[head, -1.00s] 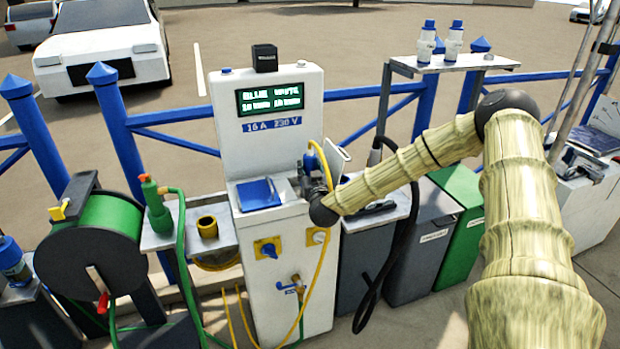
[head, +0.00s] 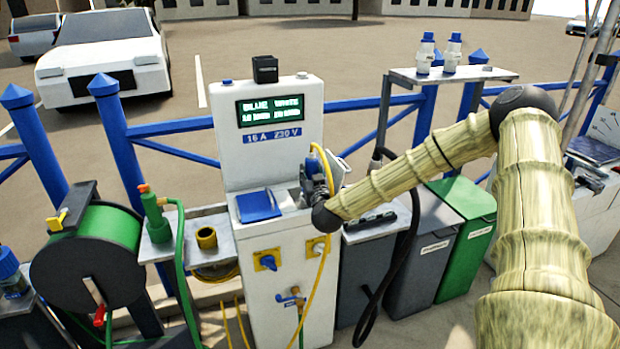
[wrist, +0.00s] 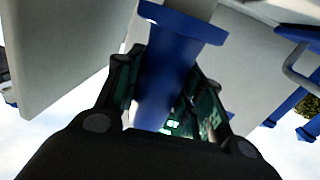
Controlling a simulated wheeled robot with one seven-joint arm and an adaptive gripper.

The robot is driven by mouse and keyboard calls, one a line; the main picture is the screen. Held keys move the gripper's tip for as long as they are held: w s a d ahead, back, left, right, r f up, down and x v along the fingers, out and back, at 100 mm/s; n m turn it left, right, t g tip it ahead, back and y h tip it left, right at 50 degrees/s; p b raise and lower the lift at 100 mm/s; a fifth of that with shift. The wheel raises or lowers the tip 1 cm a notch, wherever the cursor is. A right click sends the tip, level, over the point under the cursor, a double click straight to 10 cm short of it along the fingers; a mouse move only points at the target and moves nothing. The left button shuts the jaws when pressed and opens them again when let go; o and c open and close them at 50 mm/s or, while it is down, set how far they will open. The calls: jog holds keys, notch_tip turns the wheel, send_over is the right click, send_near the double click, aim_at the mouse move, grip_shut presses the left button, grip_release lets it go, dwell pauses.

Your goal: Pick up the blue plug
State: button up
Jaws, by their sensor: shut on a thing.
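The blue plug (wrist: 165,80) is between the two fingers of my gripper in the wrist view, with its wide blue collar beyond the fingertips. My gripper (wrist: 160,85) is shut on it. In the head view my gripper (head: 316,177) is over the right side of the white pedestal's ledge, just below the display panel. The blue of the plug (head: 311,164) shows there, partly hidden by the gripper, and a yellow cable loops up beside it. I cannot tell whether the plug touches the pedestal.
The white pedestal (head: 240,160) carries a blue flap (head: 258,206) and a blue socket on a yellow plate (head: 267,260). A hose reel (head: 90,245) stands left. Grey and green bins (head: 460,225) and a shelf with bottles (head: 450,76) are right. A black cable hangs beside the bins.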

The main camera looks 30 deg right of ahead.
jog(key=s+a+r+p, duration=0.1)
jog(key=s+r, duration=0.1)
jog(key=s, duration=0.5)
jog(key=s+a+r+p, duration=0.1)
jog(key=s+a+r, duration=0.1)
jog(key=s, duration=0.4)
jog(key=shift+s+r, duration=0.25)
jog(key=shift+s, duration=0.15)
jog(key=shift+a, duration=0.1)
